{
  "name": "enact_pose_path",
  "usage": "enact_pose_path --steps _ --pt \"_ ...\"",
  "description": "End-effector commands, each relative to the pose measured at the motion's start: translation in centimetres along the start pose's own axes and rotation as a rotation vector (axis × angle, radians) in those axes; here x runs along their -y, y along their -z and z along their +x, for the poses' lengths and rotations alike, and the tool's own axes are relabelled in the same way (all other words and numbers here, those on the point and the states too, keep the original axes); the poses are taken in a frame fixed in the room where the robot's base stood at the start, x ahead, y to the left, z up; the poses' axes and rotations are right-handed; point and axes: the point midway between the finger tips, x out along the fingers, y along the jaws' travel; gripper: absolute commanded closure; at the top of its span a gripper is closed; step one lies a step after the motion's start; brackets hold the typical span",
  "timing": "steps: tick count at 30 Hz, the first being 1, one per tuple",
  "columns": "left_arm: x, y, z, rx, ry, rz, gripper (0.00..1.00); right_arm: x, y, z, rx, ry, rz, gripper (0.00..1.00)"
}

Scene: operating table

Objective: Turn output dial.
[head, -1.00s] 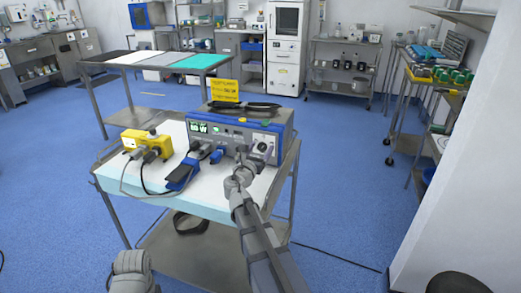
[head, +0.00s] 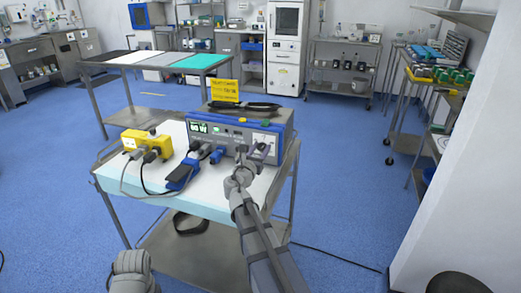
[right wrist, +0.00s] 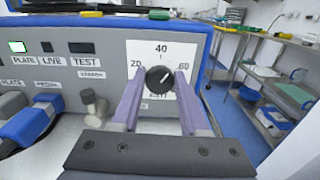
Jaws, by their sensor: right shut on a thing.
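The output dial (right wrist: 160,78) is a black round knob on a white scale plate at the right end of the blue-framed generator's front panel (head: 228,136). The scale reads 20, 40 and 60 in the right wrist view. The knob's white mark points up and right, between 40 and 60. My right gripper (right wrist: 159,88) is shut on the dial, with one purple finger on each side of it. In the head view, the right gripper (head: 257,150) covers most of the dial. Part of my left arm shows at the bottom left; its fingers are not visible.
The generator stands on a wheeled cart (head: 200,207). A yellow box (head: 147,144) with cables and plugs is to its left. Blue plugs (right wrist: 28,125) stick out of the panel's left part.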

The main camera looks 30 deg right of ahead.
Motion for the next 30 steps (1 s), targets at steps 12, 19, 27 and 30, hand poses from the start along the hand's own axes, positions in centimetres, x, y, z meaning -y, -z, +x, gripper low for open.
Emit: enact_pose_path --steps 12,19,27,30 --pt "0.0 0.0 0.02 0.0 0.0 0.0 1.0 0.09 0.02 -0.02 0.0 0.0 0.215 1.0" --pt "-0.01 0.0 0.05 0.0 0.0 0.0 1.0 0.17 0.05 -0.02 0.0 0.0 0.431 1.0" --pt "-0.01 0.01 0.1 0.0 0.0 0.0 1.0 0.24 0.1 -0.02 0.0 0.0 0.659 1.0" --pt "-0.01 0.01 0.12 0.0 0.0 0.0 1.0 0.27 0.12 -0.02 0.0 0.0 0.73 1.0"
